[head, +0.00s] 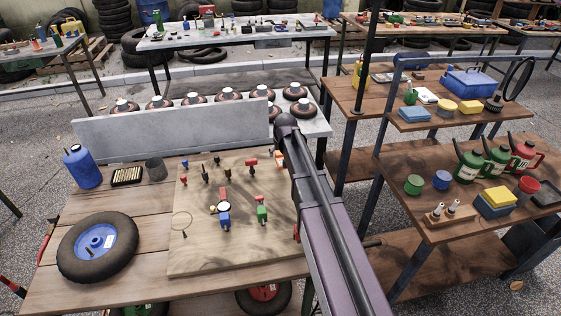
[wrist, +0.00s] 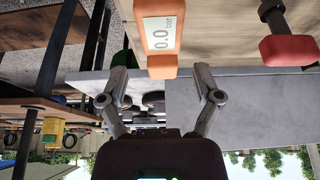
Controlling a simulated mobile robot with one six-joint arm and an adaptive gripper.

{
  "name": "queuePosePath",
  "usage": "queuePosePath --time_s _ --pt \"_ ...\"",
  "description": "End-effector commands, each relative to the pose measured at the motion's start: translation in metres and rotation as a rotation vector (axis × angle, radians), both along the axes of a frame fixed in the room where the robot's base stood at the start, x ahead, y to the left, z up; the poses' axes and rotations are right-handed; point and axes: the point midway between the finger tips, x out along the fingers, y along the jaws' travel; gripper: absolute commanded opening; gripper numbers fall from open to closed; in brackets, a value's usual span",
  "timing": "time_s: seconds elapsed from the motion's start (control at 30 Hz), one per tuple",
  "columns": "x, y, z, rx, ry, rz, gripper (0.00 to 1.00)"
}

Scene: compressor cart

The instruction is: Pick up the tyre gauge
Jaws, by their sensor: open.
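The tyre gauge (wrist: 164,60) is orange with a pale screen reading 0.0 bar, at the top middle of the wrist view. Its upper part is cut off by the frame. In the head view, an orange and white piece (head: 280,160), which looks like the same gauge, shows at the right of the wooden board, partly covered by my arm. My gripper (wrist: 161,80) is open in the wrist view, one finger on each side of the gauge's near end. I see no finger touching it. In the head view my arm hides the gripper.
The wooden board (head: 245,250) carries several small fittings; a red-headed one (wrist: 290,50) is right of the gauge in the wrist view. A grey upright panel (head: 170,135) stands behind the board. A wheel (head: 97,248) lies at left, and a shelf rack (head: 450,150) stands at right.

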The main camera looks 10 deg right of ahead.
Motion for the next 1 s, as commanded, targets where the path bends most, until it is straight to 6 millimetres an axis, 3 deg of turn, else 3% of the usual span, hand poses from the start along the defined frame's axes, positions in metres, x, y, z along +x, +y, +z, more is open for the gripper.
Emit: queuePosePath --time_s 0.27,0.8,1.0 --pt "0.002 0.001 -0.005 0.0 0.0 0.0 0.83" --pt "0.019 0.003 -0.043 0.0 0.0 0.001 0.83" --pt "0.021 0.003 -0.048 0.0 0.0 0.001 0.83"
